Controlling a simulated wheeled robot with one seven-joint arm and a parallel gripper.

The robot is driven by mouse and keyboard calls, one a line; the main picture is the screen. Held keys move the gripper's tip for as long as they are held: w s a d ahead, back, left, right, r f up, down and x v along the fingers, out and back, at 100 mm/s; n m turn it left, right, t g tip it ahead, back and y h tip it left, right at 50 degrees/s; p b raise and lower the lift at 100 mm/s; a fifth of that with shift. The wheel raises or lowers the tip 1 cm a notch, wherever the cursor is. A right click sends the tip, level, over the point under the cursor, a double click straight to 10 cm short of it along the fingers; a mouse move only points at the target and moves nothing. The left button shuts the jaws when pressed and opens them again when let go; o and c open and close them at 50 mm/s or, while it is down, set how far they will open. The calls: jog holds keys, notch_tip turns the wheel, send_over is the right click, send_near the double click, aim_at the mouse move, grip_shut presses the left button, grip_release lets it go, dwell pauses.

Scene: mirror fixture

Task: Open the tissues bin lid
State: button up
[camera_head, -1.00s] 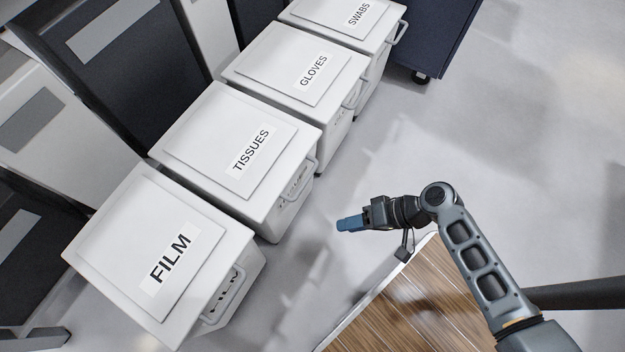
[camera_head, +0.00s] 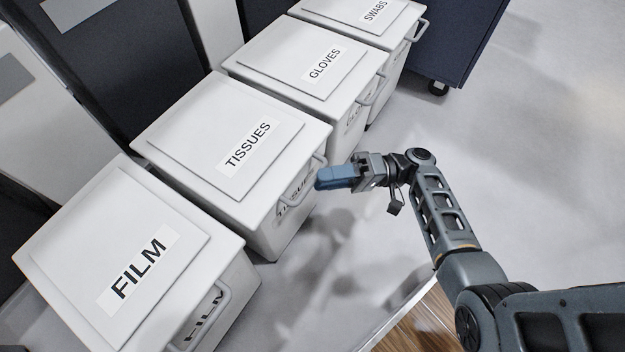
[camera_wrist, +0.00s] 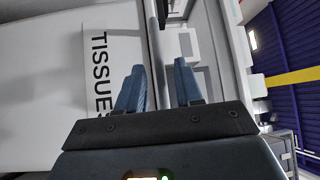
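The white tissues bin (camera_head: 262,222) stands in the row with its flat lid (camera_head: 200,115) closed and a TISSUES label (camera_head: 245,147) on top. A grey handle (camera_head: 321,160) is on its front, partly hidden behind my fingers. My gripper (camera_head: 320,180) is beside the front of this bin, near the handle. In the wrist view my gripper (camera_wrist: 160,85) has two blue fingers apart, with nothing clearly held. A TISSUES label (camera_wrist: 103,70) lies to their left, and a grey bar or edge runs up between them. I cannot tell whether they touch the bin.
The film bin (camera_head: 120,245) stands nearer, the gloves bin (camera_head: 300,55) and swabs bin (camera_head: 365,15) farther along. A dark blue wheeled cabinet (camera_head: 455,40) is at the back. Open floor (camera_head: 540,170) lies to the right, with a wooden surface (camera_head: 425,325) at the bottom.

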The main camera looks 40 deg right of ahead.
aim_at(312, 180)
jog(key=shift+x, duration=1.8)
grip_shut()
